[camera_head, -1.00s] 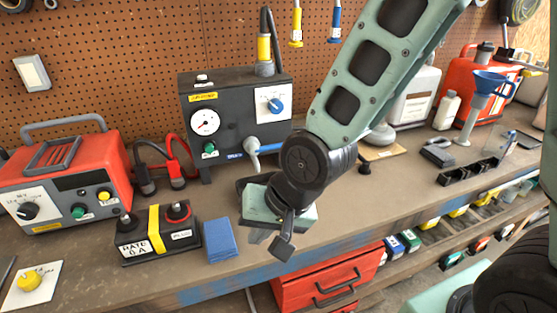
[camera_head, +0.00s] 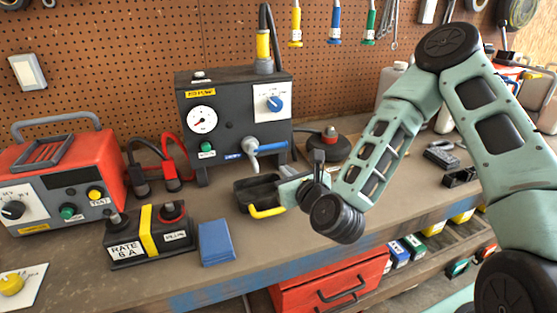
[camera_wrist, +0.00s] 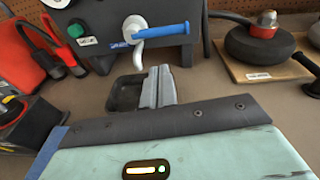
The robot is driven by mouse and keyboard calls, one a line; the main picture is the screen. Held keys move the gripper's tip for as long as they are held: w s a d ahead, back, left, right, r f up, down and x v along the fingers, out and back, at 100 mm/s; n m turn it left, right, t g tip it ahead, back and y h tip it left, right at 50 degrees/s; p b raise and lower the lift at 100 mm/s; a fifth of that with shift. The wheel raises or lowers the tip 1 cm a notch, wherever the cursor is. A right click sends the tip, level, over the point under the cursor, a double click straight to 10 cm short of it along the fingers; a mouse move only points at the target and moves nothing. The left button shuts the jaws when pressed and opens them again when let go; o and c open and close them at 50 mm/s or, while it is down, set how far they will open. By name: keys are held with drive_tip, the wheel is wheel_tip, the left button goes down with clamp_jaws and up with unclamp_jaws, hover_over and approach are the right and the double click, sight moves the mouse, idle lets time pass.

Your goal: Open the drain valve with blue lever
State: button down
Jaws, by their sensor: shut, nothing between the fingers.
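The drain valve is a pale grey spout (camera_head: 251,153) low on the front of a dark grey machine (camera_head: 228,112). Its blue lever (camera_head: 270,147) lies about level and points right. In the wrist view the blue lever (camera_wrist: 162,31) crosses above my fingers, and the spout (camera_wrist: 136,28) curves down left of them. My gripper (camera_wrist: 160,72) is shut and empty, its fingertips below the lever and apart from it in the picture. In the head view my gripper (camera_head: 284,171) is just right of and below the valve, by the drip tray.
A black drip tray (camera_head: 242,196) with a yellow handle (camera_head: 268,212) sits below the valve. A round black object with a red top (camera_head: 328,140) stands to the right. A battery (camera_head: 150,240), a blue block (camera_head: 215,243) and a red charger (camera_head: 65,180) are left.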

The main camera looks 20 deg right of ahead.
sight(268, 146)
drive_tip(key=shift+d+m+h, duration=0.4)
drive_tip(key=shift+d+m, duration=0.3)
drive_tip(key=shift+m, duration=0.1)
drive_tip(key=shift+w, duration=0.1)
drive_tip(key=w, duration=0.2)
drive_tip(key=w+p, duration=0.1)
drive_tip(key=w, duration=0.2)
drive_tip(key=w+f+p, duration=0.1)
drive_tip(key=w, duration=0.2)
drive_tip(key=shift+w, duration=0.15)
drive_tip(key=shift+w+f, duration=0.15)
drive_tip(key=shift+w, duration=0.6)
drive_tip(key=shift+w, duration=0.1)
